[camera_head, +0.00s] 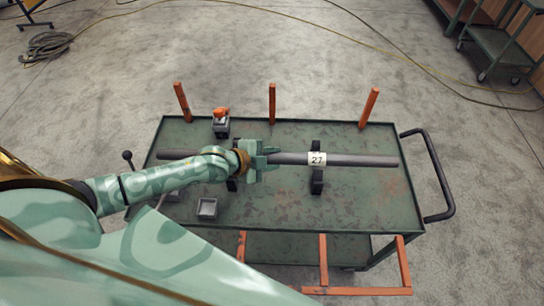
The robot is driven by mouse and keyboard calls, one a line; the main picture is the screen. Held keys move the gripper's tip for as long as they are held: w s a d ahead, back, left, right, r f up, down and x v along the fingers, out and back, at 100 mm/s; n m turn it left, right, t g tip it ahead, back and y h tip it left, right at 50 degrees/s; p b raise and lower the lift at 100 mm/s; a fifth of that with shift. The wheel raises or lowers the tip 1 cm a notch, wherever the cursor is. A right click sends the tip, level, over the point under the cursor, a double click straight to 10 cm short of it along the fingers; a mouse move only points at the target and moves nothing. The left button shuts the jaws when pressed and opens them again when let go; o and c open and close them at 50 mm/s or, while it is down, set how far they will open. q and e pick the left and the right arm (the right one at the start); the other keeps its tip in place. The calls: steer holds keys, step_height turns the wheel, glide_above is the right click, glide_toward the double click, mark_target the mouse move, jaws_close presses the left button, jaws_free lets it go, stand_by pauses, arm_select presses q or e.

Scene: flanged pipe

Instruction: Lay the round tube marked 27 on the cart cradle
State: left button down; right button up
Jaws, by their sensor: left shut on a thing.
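The round tube (360,160) is long and dark grey, with a white label marked 27 right of its middle. It lies level, left to right, over the green cart (375,205). A dark cradle support (317,182) shows at the label, and a second support (232,184) is partly hidden by my left gripper. My left gripper (272,160) is shut on the tube left of the label. The tube seems to lie at the supports; I cannot tell whether it rests fully on them. My right gripper is not in view.
Orange posts (272,104) stand along the cart's far edge, and orange bars (323,262) show at the near side. A grey block with an orange top (221,122) and a small open box (207,208) are on the cart. A black handle (440,175) is at right.

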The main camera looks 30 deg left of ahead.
arm_select(q)
steer(key=shift+w+f+b, duration=0.1)
steer(key=shift+f+b, duration=3.05)
steer(key=shift+f, duration=0.95)
steer(key=shift+a, duration=0.1)
steer(key=shift+f, duration=0.45)
steer(key=c, duration=0.9)
jaws_free()
steer(key=shift+s, duration=0.2)
steer(key=shift+s+f, duration=0.1)
